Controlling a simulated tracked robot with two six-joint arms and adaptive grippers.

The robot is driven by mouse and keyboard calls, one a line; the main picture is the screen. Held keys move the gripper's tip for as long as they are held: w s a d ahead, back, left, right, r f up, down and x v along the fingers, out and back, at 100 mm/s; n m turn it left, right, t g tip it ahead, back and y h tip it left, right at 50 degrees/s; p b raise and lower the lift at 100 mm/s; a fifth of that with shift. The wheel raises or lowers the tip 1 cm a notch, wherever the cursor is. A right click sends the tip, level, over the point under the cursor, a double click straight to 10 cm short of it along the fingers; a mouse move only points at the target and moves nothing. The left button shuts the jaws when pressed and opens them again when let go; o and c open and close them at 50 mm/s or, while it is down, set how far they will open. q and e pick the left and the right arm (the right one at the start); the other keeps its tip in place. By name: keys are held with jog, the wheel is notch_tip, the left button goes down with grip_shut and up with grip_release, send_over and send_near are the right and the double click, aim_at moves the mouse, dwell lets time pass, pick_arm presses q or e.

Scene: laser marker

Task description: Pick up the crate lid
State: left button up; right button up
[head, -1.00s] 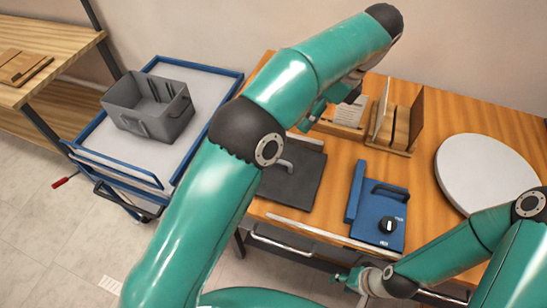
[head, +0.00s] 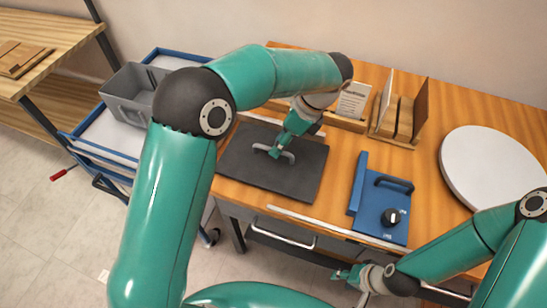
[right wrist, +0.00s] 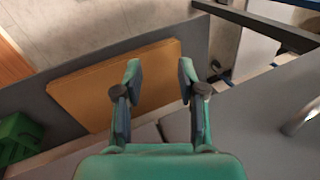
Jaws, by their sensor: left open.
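The crate lid (head: 300,184) is a dark grey flat panel with a light grey bar handle (head: 260,147) on top. It lies flat on the wooden table in the head view. My left gripper (head: 280,151) is open and points down at the handle, its fingers at or around the bar; I cannot tell whether they touch it. The grey open crate (head: 121,104) stands on the blue-framed cart at the left, partly hidden by my left arm. My right gripper (head: 347,277) is low in front of the table; in the right wrist view (right wrist: 157,85) its fingers are apart and empty.
A blue box (head: 377,217) with a handle and black knob lies right of the lid. A white round disc (head: 490,165) is at the far right. A wooden rack (head: 396,126) and a small sign (head: 353,100) stand behind. The cart (head: 100,150) is left of the table.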

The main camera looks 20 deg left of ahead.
pick_arm(q)
jog(key=shift+x, duration=1.6)
jog(key=shift+s, duration=0.15)
grip_shut()
jog(key=shift+r, duration=0.1)
